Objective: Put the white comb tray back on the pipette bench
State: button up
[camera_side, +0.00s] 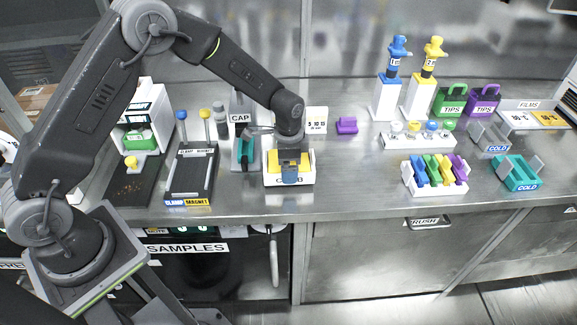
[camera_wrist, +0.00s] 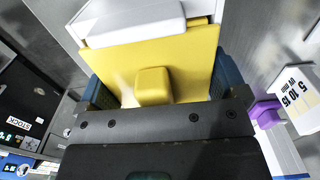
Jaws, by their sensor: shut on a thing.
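The white comb tray (camera_side: 269,179) is a small white box with a yellow insert and a partly covered front label, in the middle of the side view. In the wrist view the tray's white end (camera_wrist: 130,22) shows beyond a yellow plate with a raised knob. My gripper (camera_side: 290,172) points down over it and is shut on it, with one blue finger in front of the label. Its fingers also show on both sides of the yellow plate in the wrist view (camera_wrist: 160,88). The steel pipette bench (camera_side: 350,185) lies under and right of it. Any gap below the tray is unclear.
Left are a clamp magnet stand (camera_side: 190,172) and CAP station (camera_side: 240,135). Right are a purple block (camera_side: 347,125), a rack of coloured pieces (camera_side: 437,190), pipette stands (camera_side: 386,98) and teal COLD block (camera_side: 515,175). Bare steel lies between tray and rack.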

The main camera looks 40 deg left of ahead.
jog(key=shift+f, duration=0.75)
jog(key=o, duration=0.6)
jog(key=shift+f, duration=0.15)
